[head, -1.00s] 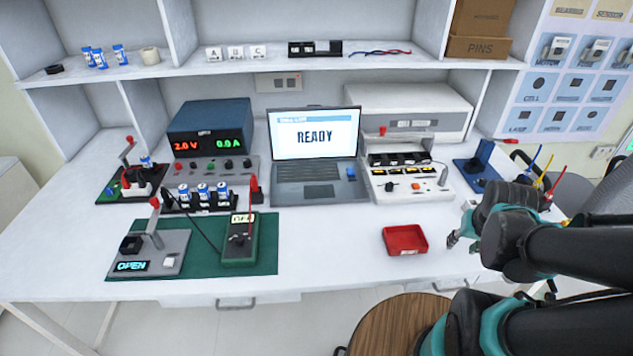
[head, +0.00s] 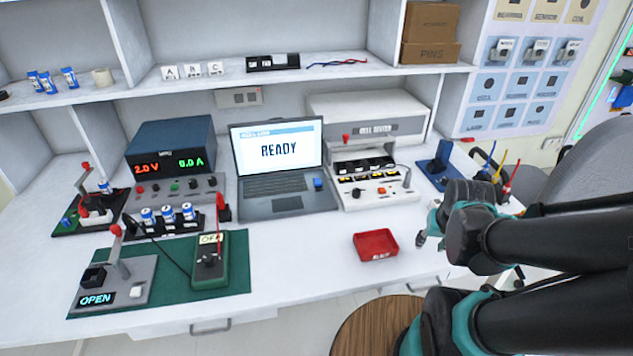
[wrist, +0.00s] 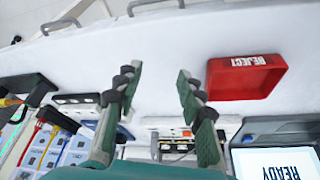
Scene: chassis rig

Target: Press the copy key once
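The laptop (head: 280,165) stands open on the bench in the head view, its screen reading READY. A small blue key or block (head: 318,184) sits at the right of its keyboard; any label is too small to read, so I cannot tell if it is the copy key. My gripper (head: 426,232) is over the bench's right side, right of the red tray and well away from the laptop. In the wrist view my gripper (wrist: 158,80) has its two fingers apart with nothing between them. The laptop screen (wrist: 275,162) is partly visible at lower right there.
The red REJECT tray (head: 376,243) lies between my gripper and the laptop's front. A white device with small knobs (head: 375,190) stands right of the laptop. A green mat (head: 235,275) with a meter and switch lies at left. A round stool (head: 370,325) is below the bench.

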